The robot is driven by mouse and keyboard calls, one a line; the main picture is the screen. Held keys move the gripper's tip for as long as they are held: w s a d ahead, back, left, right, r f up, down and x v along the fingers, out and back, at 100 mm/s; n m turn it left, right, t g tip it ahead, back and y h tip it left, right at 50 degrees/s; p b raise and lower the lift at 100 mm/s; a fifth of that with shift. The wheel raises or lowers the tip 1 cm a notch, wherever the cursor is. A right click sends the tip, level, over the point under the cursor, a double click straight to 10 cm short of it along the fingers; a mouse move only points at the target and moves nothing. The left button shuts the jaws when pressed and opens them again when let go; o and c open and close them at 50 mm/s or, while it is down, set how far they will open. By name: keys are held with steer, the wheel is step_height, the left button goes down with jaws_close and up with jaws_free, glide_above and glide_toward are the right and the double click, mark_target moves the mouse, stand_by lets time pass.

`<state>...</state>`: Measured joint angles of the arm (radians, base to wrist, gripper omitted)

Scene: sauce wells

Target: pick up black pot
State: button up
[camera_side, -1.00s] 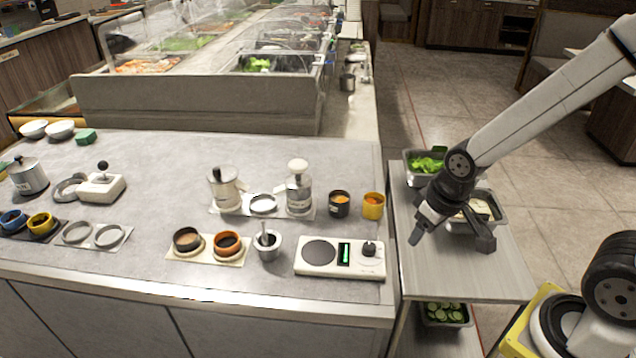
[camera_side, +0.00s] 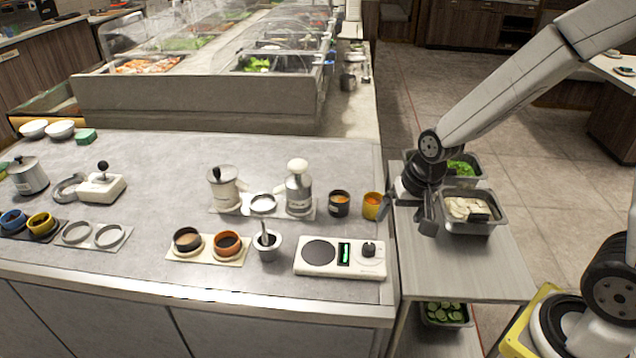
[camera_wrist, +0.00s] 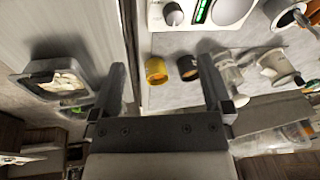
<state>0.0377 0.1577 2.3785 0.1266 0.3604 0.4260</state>
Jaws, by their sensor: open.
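A black pot (camera_side: 339,204) with orange contents stands upright on the grey counter, left of a yellow pot (camera_side: 371,206). Both also show in the wrist view, the black pot (camera_wrist: 187,68) right of the yellow pot (camera_wrist: 156,71). A second black pot (camera_side: 187,241) with tan contents sits in a holder plate further left. My gripper (camera_side: 407,212) is open and empty, right of the yellow pot near the counter's right edge. In the wrist view both pots appear between my spread fingers (camera_wrist: 163,78), the black one closer to the right finger. Neither pot is gripped.
A scale (camera_side: 319,271) stands in front of the pots, with a mortar (camera_side: 267,246) left of it. A pepper mill (camera_side: 299,195) stands left of the black pot. Right of the counter, a side cart (camera_side: 470,270) holds food trays.

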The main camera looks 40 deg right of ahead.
steer(key=w+d+f+m, duration=0.2)
steer(key=w+m, duration=0.8)
steer(key=m, duration=0.1)
steer(key=m+t+y, duration=0.1)
steer(key=m, duration=1.1)
glide_above(339, 204)
steer(key=s+d, duration=0.2)
step_height(339, 204, down, 4)
steer(key=shift+w+d+f+m+t, duration=0.15)
steer(key=shift+w+d+f+m, duration=0.05)
steer(key=shift+w+m, duration=0.3)
steer(key=shift+w+d+f+m+t, duration=0.2)
steer(key=shift+w+m, duration=0.15)
steer(key=shift+m, duration=0.15)
steer(key=shift+f, duration=0.1)
steer(key=shift+x, duration=1.15)
steer(key=shift+x, duration=2.6)
steer(key=shift+a, duration=0.1)
